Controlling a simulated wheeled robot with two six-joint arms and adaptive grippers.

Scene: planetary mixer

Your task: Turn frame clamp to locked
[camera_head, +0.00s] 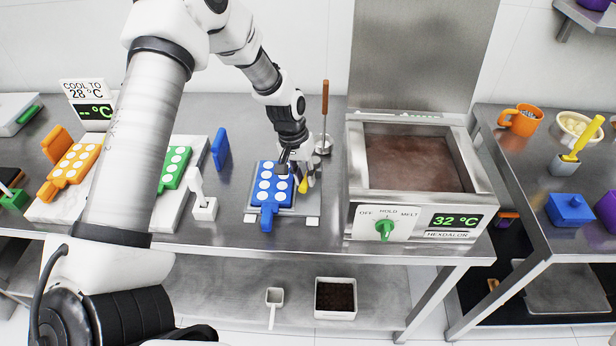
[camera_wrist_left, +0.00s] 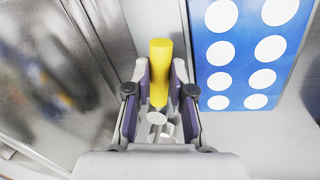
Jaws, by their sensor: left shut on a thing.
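The frame clamp has a yellow handle (camera_wrist_left: 160,72) on a small metal pivot (camera_wrist_left: 156,118). In the head view a bit of its yellow (camera_head: 311,180) shows at the right edge of the blue mould. My left gripper (camera_head: 297,172) reaches down from above at this spot. In the left wrist view my left gripper (camera_wrist_left: 158,98) has its fingers on both sides of the yellow handle, shut on it. The blue mould (camera_head: 268,209) with white round cavities lies flat on a grey frame (camera_head: 297,208) beside the clamp. My right gripper is in neither view.
A chocolate melter (camera_head: 419,205) with a green knob stands close on the right. A brown-handled tool (camera_head: 325,105) stands upright behind the gripper. A white stand (camera_head: 204,208) and a green mould (camera_head: 174,167) are to the left.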

